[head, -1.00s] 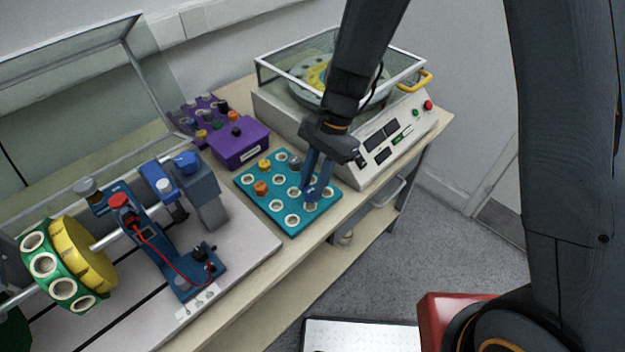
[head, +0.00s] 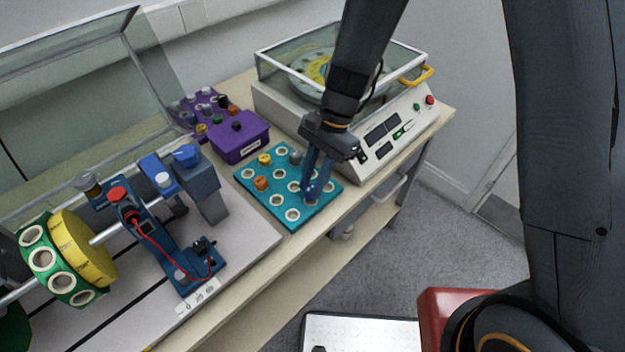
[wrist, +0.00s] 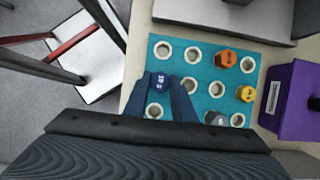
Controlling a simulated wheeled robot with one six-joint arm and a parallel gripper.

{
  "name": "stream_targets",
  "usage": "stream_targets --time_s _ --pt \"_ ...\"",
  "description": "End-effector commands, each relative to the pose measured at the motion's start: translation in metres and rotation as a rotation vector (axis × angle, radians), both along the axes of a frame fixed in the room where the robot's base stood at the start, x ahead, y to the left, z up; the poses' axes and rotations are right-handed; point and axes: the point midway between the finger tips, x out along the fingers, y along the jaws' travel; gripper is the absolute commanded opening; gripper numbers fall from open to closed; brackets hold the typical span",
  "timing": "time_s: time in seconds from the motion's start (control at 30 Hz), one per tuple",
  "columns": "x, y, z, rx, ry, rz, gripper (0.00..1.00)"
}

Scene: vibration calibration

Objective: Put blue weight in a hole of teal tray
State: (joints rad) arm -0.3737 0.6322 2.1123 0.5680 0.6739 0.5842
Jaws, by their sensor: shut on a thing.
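The teal tray (head: 276,213) lies on the bench with white-ringed holes, several of them empty. It also shows in the wrist view (wrist: 205,72). My gripper (head: 312,190) is over the tray's right side, pointing down. In the wrist view my gripper (wrist: 166,86) is shut on the small dark blue weight (wrist: 160,80), which is upright at a hole position in the column nearest the tray's outer edge. The fingers and the weight hide that hole, so I cannot tell how deep the weight sits. Orange (wrist: 226,58), yellow (wrist: 245,93) and grey (wrist: 215,118) weights stand in other holes.
A purple box (head: 240,143) and a purple rack (head: 205,106) with several weights stand behind the tray. A white machine with a glass cover (head: 350,150) is close behind my gripper. A balancing rig (head: 165,225) stands on the left. The bench's front edge is close to the tray.

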Motion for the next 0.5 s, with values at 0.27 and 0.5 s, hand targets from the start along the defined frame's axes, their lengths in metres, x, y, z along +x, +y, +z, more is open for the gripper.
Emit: stream_targets --time_s 0.27,0.5 --pt "0.0001 0.0000 -0.0017 0.000 0.000 0.000 0.02" --pt "0.0001 0.0000 -0.0048 0.000 0.000 -0.001 0.02"
